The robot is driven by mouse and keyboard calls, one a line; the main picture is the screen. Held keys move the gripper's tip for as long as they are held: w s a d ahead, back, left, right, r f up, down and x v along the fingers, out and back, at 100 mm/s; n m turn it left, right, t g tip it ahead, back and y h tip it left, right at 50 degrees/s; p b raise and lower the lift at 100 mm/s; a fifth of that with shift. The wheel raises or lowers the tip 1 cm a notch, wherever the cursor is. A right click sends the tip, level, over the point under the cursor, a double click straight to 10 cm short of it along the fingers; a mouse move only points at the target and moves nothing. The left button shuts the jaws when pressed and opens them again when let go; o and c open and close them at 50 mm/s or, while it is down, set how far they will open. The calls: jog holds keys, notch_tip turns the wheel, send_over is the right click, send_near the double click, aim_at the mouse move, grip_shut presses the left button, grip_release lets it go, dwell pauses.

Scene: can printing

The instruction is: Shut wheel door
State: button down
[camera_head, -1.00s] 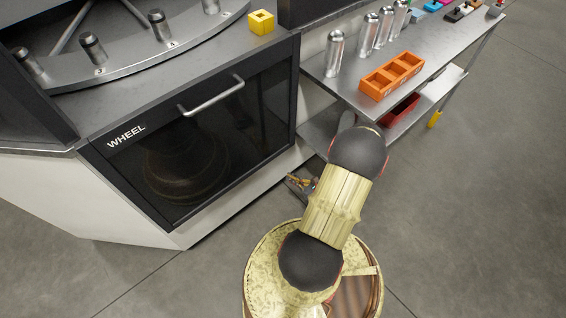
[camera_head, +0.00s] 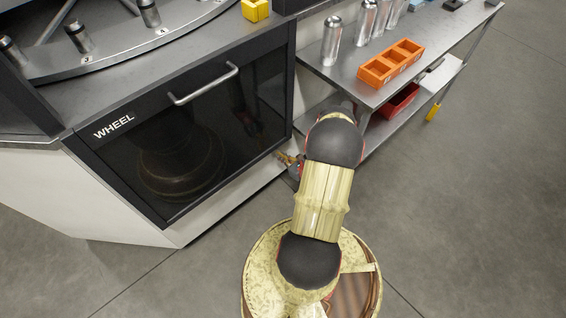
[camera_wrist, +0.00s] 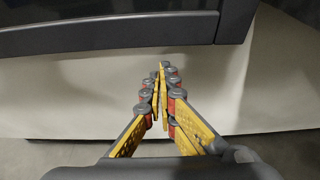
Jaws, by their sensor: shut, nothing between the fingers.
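The wheel door (camera_head: 190,130) is a dark glass panel in a black frame, labelled WHEEL, with a grey bar handle (camera_head: 203,86) along its top. It sits flush in the cabinet front and looks shut. My gripper (camera_head: 284,160) is low beside the door's lower right corner, partly hidden behind my arm. In the wrist view my gripper (camera_wrist: 161,68) has its yellow fingers shut with nothing between them. It points at the pale cabinet base (camera_wrist: 90,92), just below the door's dark bottom edge (camera_wrist: 110,32).
A metal table (camera_head: 345,75) stands right of the cabinet with silver cans (camera_head: 332,42) and an orange tray (camera_head: 391,64). A red bin (camera_head: 402,100) is on its lower shelf. A yellow cube (camera_head: 255,10) sits on the cabinet top. Open floor lies at the right.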

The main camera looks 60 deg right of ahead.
aim_at(274, 46)
jog(key=shift+r, duration=0.9)
jog(key=shift+r, duration=0.1)
notch_tip(274, 46, up, 57)
jog(key=p, duration=3.1)
jog(key=shift+f, duration=0.2)
jog(key=shift+r+p, duration=0.15)
jog(key=shift+p, duration=0.15)
jog(key=shift+w+d+r, duration=0.1)
